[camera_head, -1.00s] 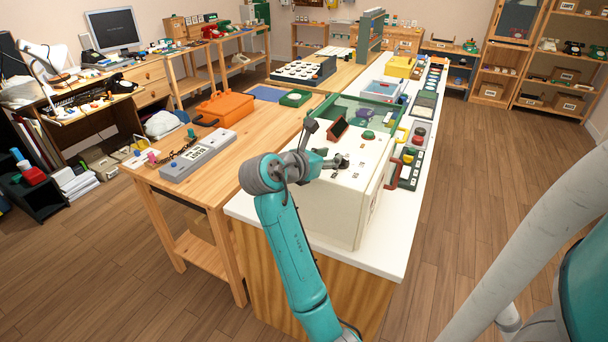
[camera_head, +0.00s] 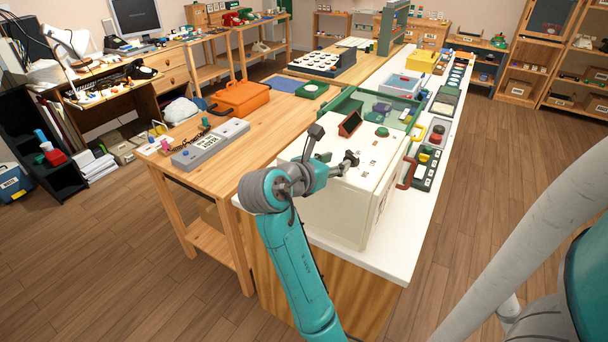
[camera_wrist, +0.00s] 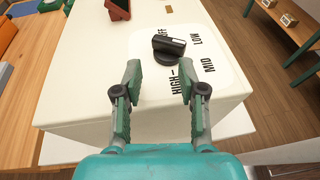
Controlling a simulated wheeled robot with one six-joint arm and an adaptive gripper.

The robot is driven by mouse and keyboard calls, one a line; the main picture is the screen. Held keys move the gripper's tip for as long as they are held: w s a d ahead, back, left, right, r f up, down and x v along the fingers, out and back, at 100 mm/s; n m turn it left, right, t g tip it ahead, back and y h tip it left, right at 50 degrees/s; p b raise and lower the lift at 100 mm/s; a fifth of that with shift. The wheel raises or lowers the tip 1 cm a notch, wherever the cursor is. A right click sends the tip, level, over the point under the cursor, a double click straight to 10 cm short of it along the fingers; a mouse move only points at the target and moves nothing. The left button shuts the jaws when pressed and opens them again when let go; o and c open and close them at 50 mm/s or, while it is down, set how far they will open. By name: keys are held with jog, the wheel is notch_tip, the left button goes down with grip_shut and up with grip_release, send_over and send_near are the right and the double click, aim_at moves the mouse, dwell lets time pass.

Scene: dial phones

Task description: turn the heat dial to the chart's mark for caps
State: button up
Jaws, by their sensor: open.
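The heat dial (camera_wrist: 166,50) is a black knob with a pale pointer stripe on the white box top in the wrist view. OFF, LOW, MID and HIGH are printed around it. The stripe lies on the side towards OFF and LOW; its exact setting I cannot tell. My gripper (camera_wrist: 159,75) is open and empty, its two green fingers short of the dial, one to each side of its line. In the head view my gripper (camera_head: 350,161) is over the white box (camera_head: 335,205) and largely hides the dial. I cannot make out a readable caps chart.
A red-framed stand (camera_head: 350,123) and a green knob (camera_head: 382,131) are on the box top. An orange case (camera_head: 241,97) and grey device (camera_head: 210,144) are on the wooden table to the left.

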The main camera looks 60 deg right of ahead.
jog(key=v, duration=1.1)
jog(key=shift+a+f, duration=0.1)
jog(key=shift+f, duration=0.05)
notch_tip(320, 180, down, 13)
jog(key=w+a+n+t, duration=0.1)
jog(key=w+a+t, duration=0.15)
jog(key=t, duration=0.55)
jog(key=s+a+f+m+t+y, duration=0.1)
jog(key=s+a+f+t+y, duration=0.25)
jog(key=a+f, duration=0.2)
jog(key=s+a+f+m+t+y, duration=0.1)
jog(key=s+a+f+t+y, duration=0.1)
jog(key=a+f+y, duration=0.3)
jog(key=s+a+f+m+y, duration=0.45)
jog(key=s+a, duration=0.25)
jog(key=s, duration=0.3)
jog(key=s+a+r+m+t+y, duration=0.1)
jog(key=s+r+m, duration=0.4)
jog(key=s+m, duration=0.7)
jog(key=shift+s+a+r+t+y, duration=0.15)
jog(key=shift+s+a+t+y, duration=0.15)
jog(key=shift+s+a+t, duration=0.6)
